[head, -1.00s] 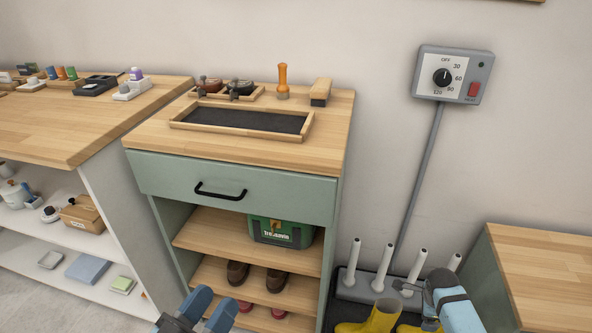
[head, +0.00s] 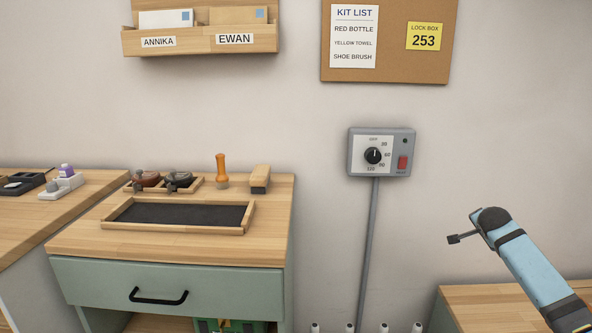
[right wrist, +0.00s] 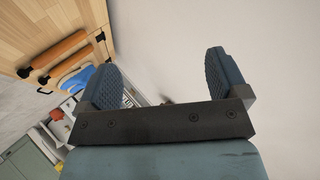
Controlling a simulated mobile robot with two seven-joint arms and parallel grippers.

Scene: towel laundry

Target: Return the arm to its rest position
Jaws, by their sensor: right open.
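My right gripper (right wrist: 165,82) shows in the right wrist view with its two blue-grey ribbed fingers spread wide. Nothing is between the fingers; a plain pale wall lies beyond them. In the head view, a light blue link of my right arm (head: 536,267) rises from the lower right corner. It has a black rounded end with a small black stub. The fingers of my right gripper cannot be made out in the head view. My left gripper is not in view.
A green cabinet (head: 170,278) with a framed dark tray (head: 245,228) stands at left. A timer box (head: 353,160) hangs on the wall above a grey pipe (head: 368,250). A wooden counter (head: 455,294) is at lower right. The right wrist view shows orange handles (right wrist: 62,49).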

